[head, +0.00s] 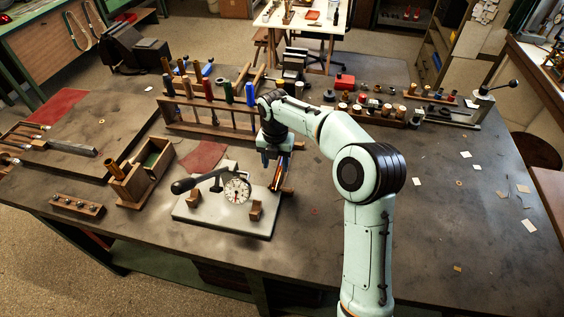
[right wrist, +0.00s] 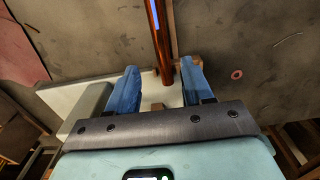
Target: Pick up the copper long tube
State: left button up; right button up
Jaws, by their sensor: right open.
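The copper long tube (right wrist: 158,35) runs from the top edge of the right wrist view down to between the fingertips. In the head view only part of the copper tube (head: 277,180) shows, below my right gripper (head: 275,161) near the right end of the pale plate. My right gripper is open, with one blue finger on each side of the tube's near end in the right wrist view (right wrist: 159,76). A gap shows between each finger and the tube. How high the fingers are above the tube I cannot tell. My left gripper is not in view.
A pale base plate (head: 225,218) with a dial gauge (head: 237,190) stands left of the gripper. A wooden tool rack (head: 205,127) with several handled tools stands behind. A wooden box (head: 143,178) is at left. The table's right side is mostly clear, with scattered paper scraps.

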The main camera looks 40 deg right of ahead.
aim_at(277, 175)
jog(key=f, duration=0.5)
jog(key=shift+s+d, duration=0.1)
jog(key=shift+s, duration=0.15)
grip_shut()
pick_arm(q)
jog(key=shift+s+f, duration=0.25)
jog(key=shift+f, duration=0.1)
pick_arm(e)
jog(key=shift+r, duration=0.1)
pick_arm(q)
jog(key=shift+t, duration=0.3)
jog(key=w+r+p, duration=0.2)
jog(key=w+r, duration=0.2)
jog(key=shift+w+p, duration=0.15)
jog(key=shift+p, duration=0.15)
pick_arm(e)
notch_tip(277, 175, up, 20)
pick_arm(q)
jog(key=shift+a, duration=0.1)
